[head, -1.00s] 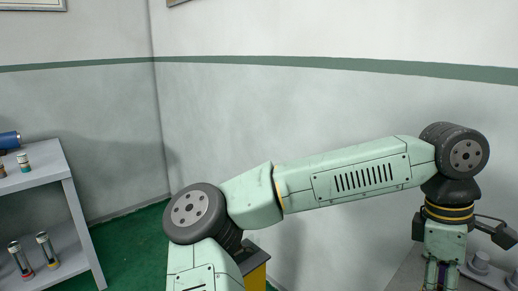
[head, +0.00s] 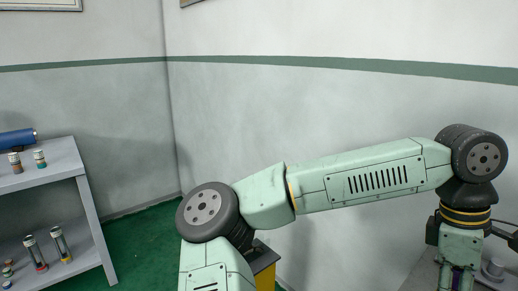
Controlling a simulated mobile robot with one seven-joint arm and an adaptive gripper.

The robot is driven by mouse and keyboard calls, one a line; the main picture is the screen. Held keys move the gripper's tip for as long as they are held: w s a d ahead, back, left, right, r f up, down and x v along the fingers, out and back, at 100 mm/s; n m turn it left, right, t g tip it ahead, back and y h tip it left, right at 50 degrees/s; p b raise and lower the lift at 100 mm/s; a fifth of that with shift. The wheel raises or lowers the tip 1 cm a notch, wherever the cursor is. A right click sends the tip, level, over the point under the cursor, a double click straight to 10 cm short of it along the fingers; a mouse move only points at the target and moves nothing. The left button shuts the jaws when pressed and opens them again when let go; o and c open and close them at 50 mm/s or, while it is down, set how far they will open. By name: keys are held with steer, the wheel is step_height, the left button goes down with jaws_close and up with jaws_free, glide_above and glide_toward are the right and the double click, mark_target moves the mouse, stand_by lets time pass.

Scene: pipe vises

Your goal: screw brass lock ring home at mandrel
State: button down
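My gripper (head: 457,281) hangs down at the lower right, below the black wrist joint with its yellow bands. Its lower part is cut off by the bottom edge, so I cannot see the fingertips or whether they hold anything. Something dark purple shows between the finger parts, too little of it to name. I cannot make out a brass lock ring or a mandrel in this view.
A grey shelf unit (head: 55,165) stands at the left, with a blue cylinder (head: 16,140) and small banded cylinders on top. Several banded tubes (head: 61,244) stand on its lower level. A yellow-sided stand (head: 265,275) is partly behind my arm. Green floor (head: 145,245) is clear between.

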steer(key=m+p, duration=0.2)
steer(key=m, duration=0.2)
steer(key=shift+s+g+y, duration=0.1)
steer(key=shift+g+y, duration=0.2)
steer(key=shift+g, duration=0.1)
steer(key=shift+f+m+y+p, duration=0.1)
steer(key=shift+m+y+p, duration=0.35)
steer(key=shift+m, duration=1.55)
steer(key=shift+a, duration=0.1)
steer(key=c, duration=1.1)
jaws_free()
